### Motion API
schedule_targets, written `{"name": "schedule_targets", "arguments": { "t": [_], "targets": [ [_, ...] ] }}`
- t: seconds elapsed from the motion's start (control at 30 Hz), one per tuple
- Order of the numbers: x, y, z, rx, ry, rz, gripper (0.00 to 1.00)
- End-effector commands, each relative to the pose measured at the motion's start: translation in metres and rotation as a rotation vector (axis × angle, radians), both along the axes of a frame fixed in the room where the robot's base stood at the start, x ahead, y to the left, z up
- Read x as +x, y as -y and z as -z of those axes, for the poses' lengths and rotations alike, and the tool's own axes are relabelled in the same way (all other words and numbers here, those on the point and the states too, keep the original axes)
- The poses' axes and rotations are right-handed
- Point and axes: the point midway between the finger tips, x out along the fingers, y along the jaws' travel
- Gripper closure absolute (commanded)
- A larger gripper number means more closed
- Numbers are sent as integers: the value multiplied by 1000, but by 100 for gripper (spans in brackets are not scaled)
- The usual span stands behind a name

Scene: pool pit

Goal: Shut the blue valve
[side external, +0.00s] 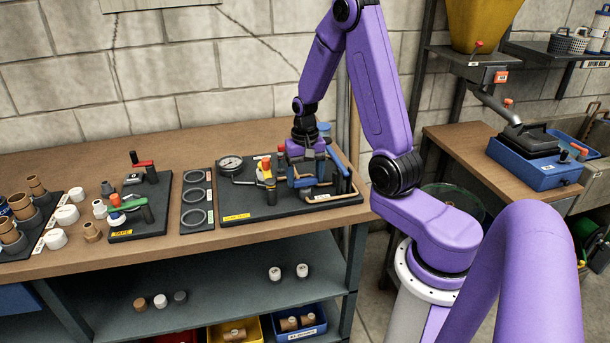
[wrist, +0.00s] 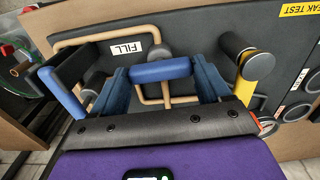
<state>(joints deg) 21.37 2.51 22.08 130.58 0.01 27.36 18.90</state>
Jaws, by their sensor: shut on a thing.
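My gripper (side external: 305,180) points down over the right part of a dark plumbing board (side external: 240,208). In the wrist view its two dark blue fingers (wrist: 162,80) are shut on the ends of a short bright blue valve handle (wrist: 160,70), which lies crosswise between them. The handle sits over tan pipes, beside the "FILL" label (wrist: 127,47). A second blue lever (wrist: 62,92) with a black part stands just left of the fingers; it also shows right of my gripper in the side view (side external: 336,157). The valve body is mostly hidden, and how far it is turned cannot be told.
Left are a ring board (side external: 197,200), a board with red and green handles (side external: 140,215), and loose fittings. Bare wood (side external: 120,160) lies behind.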

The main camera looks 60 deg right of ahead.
Motion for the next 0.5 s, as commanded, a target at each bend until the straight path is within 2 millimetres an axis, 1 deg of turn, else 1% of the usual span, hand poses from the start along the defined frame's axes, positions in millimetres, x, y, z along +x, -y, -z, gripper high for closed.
{"name": "schedule_targets", "arguments": {
  "t": [0.2,0.5],
  "targets": [
    [1,0,-1,-1,1,45,54],
    [1,0,-1,-1,2,58,54]
  ]
}}
